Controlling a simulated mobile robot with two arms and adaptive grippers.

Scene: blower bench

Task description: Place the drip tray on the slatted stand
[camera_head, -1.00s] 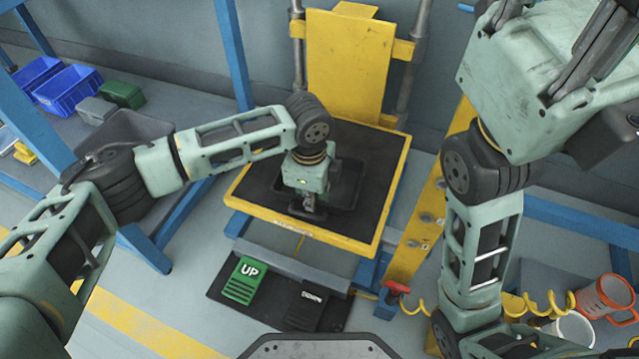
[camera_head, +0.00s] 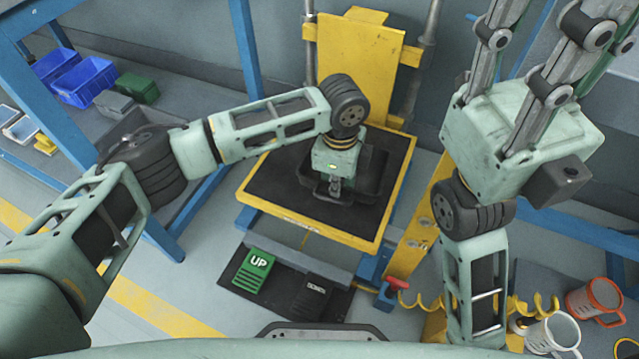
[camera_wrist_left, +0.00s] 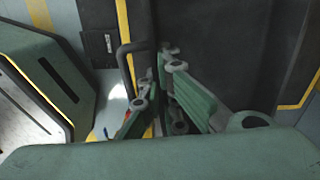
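The black drip tray (camera_head: 372,178) is over the dark mat of the yellow-edged platform, left of its right edge. My left gripper (camera_head: 335,187) points down at the tray's near-left side and appears shut on its rim or handle. In the left wrist view, the fingers (camera_wrist_left: 165,95) are close to a dark curved bar (camera_wrist_left: 126,60); the grip itself is partly hidden. I cannot tell whether the tray touches the mat. My right gripper (camera_head: 535,60) points up at the upper right, its fingertips cut off by the picture edge. I cannot make out a slatted stand.
The platform (camera_head: 300,222) has a yellow upright plate (camera_head: 355,60) behind it. Green UP (camera_head: 254,272) and black DOWN (camera_head: 313,293) pedals lie in front. Blue bins (camera_head: 82,80) stand at left. Mugs (camera_head: 594,300) and a yellow coiled hose (camera_head: 535,303) are at lower right.

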